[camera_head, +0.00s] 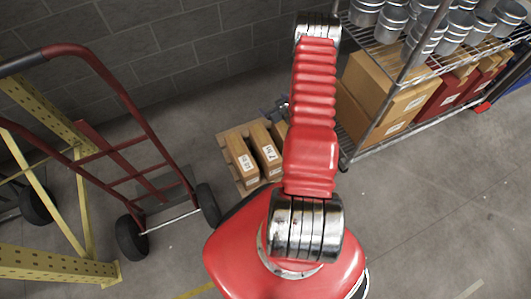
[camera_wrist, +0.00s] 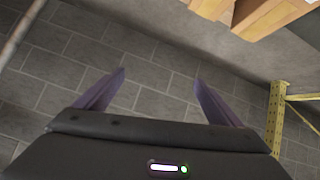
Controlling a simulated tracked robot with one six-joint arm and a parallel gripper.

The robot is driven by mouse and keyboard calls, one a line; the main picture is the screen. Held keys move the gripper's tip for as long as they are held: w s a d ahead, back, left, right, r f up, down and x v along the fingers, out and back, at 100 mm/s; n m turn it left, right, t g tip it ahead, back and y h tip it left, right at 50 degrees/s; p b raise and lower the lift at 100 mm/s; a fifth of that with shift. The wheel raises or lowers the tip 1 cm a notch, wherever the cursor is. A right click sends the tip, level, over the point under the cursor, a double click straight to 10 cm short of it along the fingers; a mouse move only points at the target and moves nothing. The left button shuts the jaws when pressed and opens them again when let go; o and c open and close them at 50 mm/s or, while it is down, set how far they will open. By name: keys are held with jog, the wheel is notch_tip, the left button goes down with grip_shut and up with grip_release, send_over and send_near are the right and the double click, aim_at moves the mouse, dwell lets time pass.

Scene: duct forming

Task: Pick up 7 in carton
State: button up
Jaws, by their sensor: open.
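Tan cartons with white labels stand side by side on a low wooden pallet (camera_head: 233,172) on the floor in the head view. The middle one, whose small label seems to read 7 in, is the 7 in carton (camera_head: 261,138). Another carton (camera_head: 238,150) stands to its left, and a third is partly hidden behind my red arm. My gripper (camera_wrist: 160,78) is open and empty in the wrist view, its two dark fingers spread in front of the block wall. In the head view my gripper is mostly hidden by the arm, near the far side of the cartons.
A red hand truck (camera_head: 130,150) stands left of the pallet, beside a yellow frame (camera_head: 75,200). At right, a wire shelf (camera_head: 440,70) holds metal duct pieces above larger boxes (camera_head: 375,90). A grey block wall (camera_head: 190,45) is behind. Floor at lower right is clear.

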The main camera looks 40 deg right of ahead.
jog(key=s+a+f+m+t, duration=0.1)
jog(key=s+a+f, duration=0.4)
jog(key=s+f, duration=0.3)
jog(key=s+a+f+m+t, duration=0.1)
jog(key=s+a+f+t, duration=0.1)
jog(key=s+a+f, duration=0.4)
notch_tip(320, 180, down, 5)
jog(key=shift+s+f+m+h, duration=0.1)
jog(key=shift+s+m+h, duration=0.25)
jog(key=shift+s, duration=0.85)
jog(key=shift+d, duration=0.1)
send_near(266, 145)
jog(key=shift+x, duration=2.05)
jog(key=shift+d+f, duration=0.1)
jog(key=shift+x, duration=2.55)
jog(key=shift+c, duration=0.4)
